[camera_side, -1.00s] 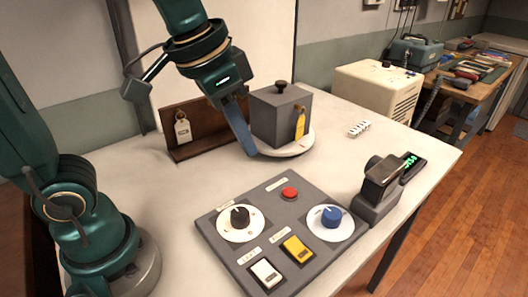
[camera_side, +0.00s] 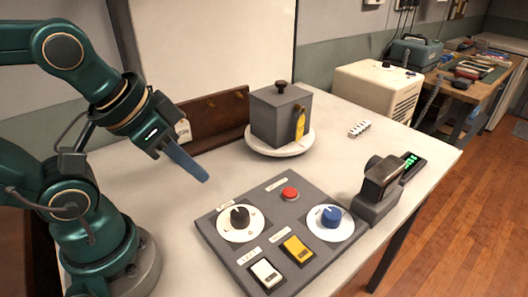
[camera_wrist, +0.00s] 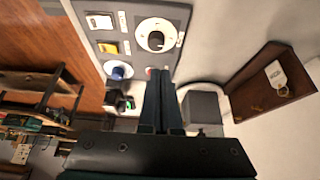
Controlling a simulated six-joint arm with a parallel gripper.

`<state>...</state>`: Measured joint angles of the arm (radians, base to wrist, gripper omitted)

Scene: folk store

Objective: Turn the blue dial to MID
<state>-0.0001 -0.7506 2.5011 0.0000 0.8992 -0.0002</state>
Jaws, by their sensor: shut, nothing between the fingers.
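The blue dial (camera_side: 331,216) sits on a white round plate at the right end of the grey control panel (camera_side: 262,202). Its pointer setting is too small to read. In the wrist view the blue dial (camera_wrist: 118,71) shows left of my fingers. My gripper (camera_side: 205,179) is shut and empty. It hangs above the table, left of and behind the panel, well apart from the blue dial. In the wrist view my gripper (camera_wrist: 161,74) points towards the panel's red-button side.
The panel also has a black dial (camera_side: 239,215), a red button (camera_side: 290,193), a white switch (camera_side: 265,272) and a yellow switch (camera_side: 297,249). A grey box (camera_side: 277,121) on a round white base stands behind. A dark device (camera_side: 379,187) stands right of the blue dial.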

